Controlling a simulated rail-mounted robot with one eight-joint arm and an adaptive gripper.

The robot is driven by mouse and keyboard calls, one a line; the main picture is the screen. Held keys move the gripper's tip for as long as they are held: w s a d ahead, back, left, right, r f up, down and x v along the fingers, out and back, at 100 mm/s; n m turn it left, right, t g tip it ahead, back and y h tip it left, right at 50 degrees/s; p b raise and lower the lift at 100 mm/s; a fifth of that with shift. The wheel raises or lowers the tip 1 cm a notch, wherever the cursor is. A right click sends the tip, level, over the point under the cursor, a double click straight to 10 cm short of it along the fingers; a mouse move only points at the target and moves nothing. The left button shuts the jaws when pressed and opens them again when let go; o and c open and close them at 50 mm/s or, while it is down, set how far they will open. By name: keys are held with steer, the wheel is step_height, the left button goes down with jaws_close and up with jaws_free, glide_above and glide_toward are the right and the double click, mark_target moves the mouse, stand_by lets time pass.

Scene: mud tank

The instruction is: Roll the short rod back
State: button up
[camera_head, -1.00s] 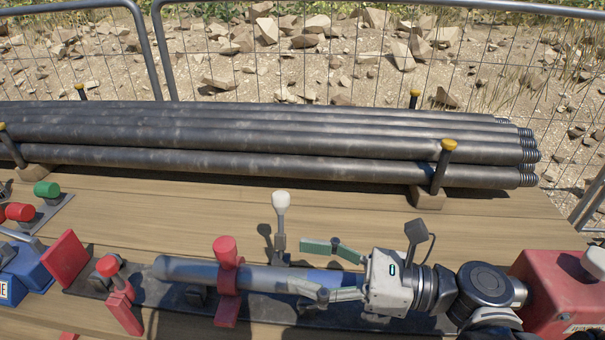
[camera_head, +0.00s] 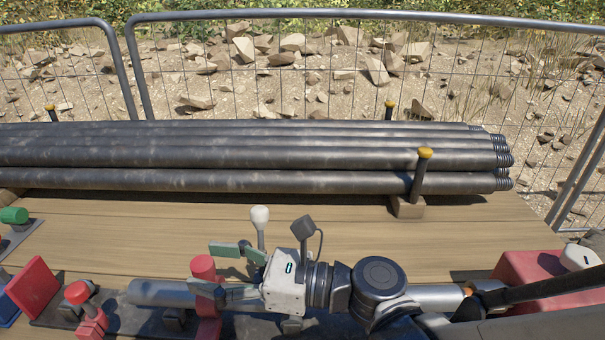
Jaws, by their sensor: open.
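The short rod (camera_head: 157,291) is a smooth grey bar. It lies level along the dark tray at the front of the table, its rounded left end free. It passes a red upright clamp (camera_head: 205,268). My gripper (camera_head: 207,268) points left with its two green fingers spread, one on the far side and one at the near side of the rod, beside the red clamp. The fingers are open; whether they touch the rod or the clamp I cannot tell. My gripper and arm hide the rod's middle. A grey bar (camera_head: 437,296) shows right of my wrist; I cannot tell if it is the same rod.
A white-knobbed lever (camera_head: 260,218) stands just behind my gripper. A red-knobbed lever (camera_head: 78,294) and a red plate (camera_head: 33,287) are at left. A red box (camera_head: 525,268) is at right. Long dark pipes (camera_head: 250,158) lie behind bare planks (camera_head: 130,215).

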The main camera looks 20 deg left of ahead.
steer(key=shift+s+a, duration=0.1)
steer(key=shift+a, duration=0.85)
steer(key=shift+c, duration=0.4)
jaws_close()
